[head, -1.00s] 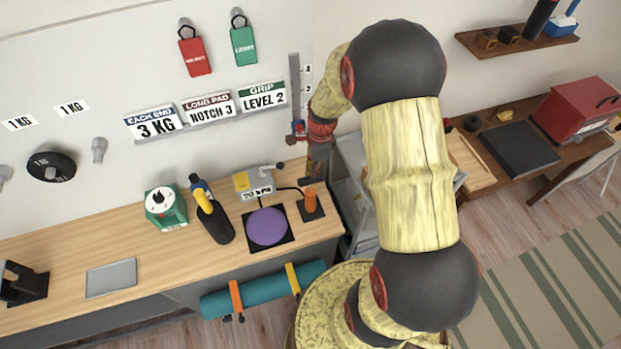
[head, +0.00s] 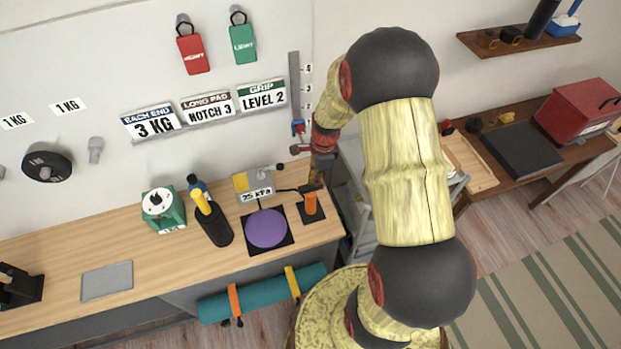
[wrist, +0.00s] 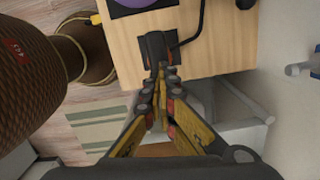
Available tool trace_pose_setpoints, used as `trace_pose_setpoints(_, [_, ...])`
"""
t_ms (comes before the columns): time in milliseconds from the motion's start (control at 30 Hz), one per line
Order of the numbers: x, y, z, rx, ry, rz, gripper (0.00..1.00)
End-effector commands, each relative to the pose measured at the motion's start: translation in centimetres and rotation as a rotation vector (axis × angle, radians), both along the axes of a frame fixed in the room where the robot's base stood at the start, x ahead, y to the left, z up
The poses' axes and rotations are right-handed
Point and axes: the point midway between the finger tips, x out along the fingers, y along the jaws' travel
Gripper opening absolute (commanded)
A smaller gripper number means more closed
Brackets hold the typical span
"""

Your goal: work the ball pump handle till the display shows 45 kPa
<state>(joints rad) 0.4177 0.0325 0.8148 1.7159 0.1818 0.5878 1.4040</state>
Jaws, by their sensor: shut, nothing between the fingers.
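The ball pump (head: 310,203) has an orange body on a black base plate, at the right end of the wooden desk. The display (head: 257,195) on the grey box behind the purple ball (head: 266,228) reads 25 kPa. My gripper (head: 316,182) is right over the pump top in the head view. In the wrist view my gripper (wrist: 161,72) is shut, its yellow and black fingers together with nothing between them. Their tips are at the dark pump part (wrist: 157,46); I cannot tell whether they touch it. The pump handle is mostly hidden.
A black cable runs from the box to the pump. A black bottle holder (head: 214,226) and a green dial timer (head: 163,209) stand left of the ball. A grey shelf unit (head: 355,165) stands just right of the desk end.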

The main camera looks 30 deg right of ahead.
Motion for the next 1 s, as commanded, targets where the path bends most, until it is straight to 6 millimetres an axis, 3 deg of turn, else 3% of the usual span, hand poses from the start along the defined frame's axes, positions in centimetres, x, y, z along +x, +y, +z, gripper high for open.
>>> trace_pose_setpoints(167, [-0.9, -1.9, 0.8, 0.000, 0.002, -0.003, 0.00])
trace_pose_setpoints(567, [-0.8, -2.0, 1.4, 0.000, 0.000, -0.001, 0.00])
trace_pose_setpoints(1000, [-1.1, -2.8, 9.5, -0.003, -0.004, -0.001, 0.00])
